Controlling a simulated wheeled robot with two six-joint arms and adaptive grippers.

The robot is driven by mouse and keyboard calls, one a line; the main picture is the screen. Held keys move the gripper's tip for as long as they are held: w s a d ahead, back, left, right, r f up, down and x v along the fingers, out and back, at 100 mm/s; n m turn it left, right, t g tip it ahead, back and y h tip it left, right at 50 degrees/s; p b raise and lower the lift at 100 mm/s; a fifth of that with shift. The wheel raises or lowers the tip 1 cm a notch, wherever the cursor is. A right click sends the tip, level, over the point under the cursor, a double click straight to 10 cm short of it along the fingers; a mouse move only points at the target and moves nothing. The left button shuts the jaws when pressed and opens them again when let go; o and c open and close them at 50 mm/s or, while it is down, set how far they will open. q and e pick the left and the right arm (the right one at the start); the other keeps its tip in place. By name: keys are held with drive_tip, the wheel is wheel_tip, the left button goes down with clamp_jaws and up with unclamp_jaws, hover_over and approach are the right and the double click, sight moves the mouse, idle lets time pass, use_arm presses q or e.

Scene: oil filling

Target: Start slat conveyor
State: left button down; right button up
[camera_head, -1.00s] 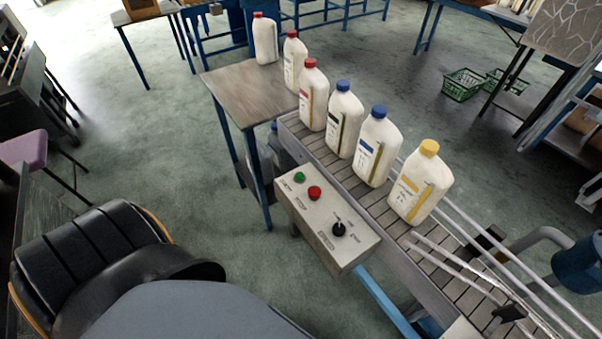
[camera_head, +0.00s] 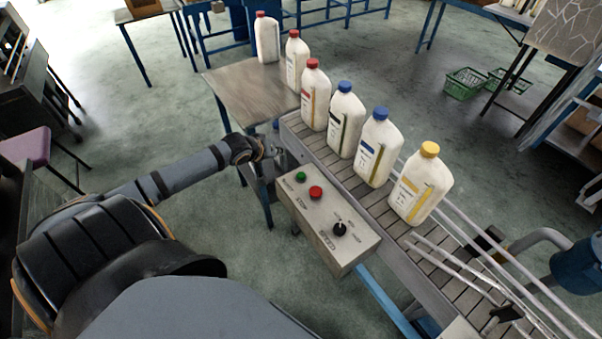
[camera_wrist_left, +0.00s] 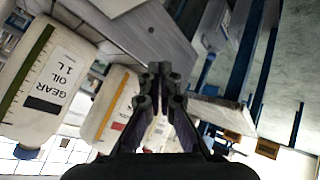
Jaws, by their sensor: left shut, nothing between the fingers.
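A grey control box (camera_head: 322,232) is mounted on the near side of the slat conveyor (camera_head: 318,148). Its top carries a green button (camera_head: 300,176), a red button (camera_head: 316,192) and a black knob (camera_head: 340,229). My left arm comes in from the left, and my left gripper (camera_head: 272,152) is just beyond the green button's end of the box, apart from the buttons. In the left wrist view the fingers of my left gripper (camera_wrist_left: 162,78) are together with nothing between them. My right gripper is not in view.
Several white bottles with red, blue and yellow (camera_head: 429,149) caps stand along the conveyor and the wooden table (camera_head: 240,88) at its far end. A gear oil bottle (camera_wrist_left: 50,85) shows in the left wrist view. Guide rails (camera_head: 470,225) line the conveyor's near right part.

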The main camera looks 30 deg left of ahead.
use_arm(q)
wheel_tip(320, 180, up, 8)
drive_tip(key=h, duration=0.2)
hover_over(299, 176)
wheel_tip(299, 176, down, 8)
drive_tip(key=b, duration=0.9)
drive_tip(key=shift+f, duration=0.4)
idle(0.3)
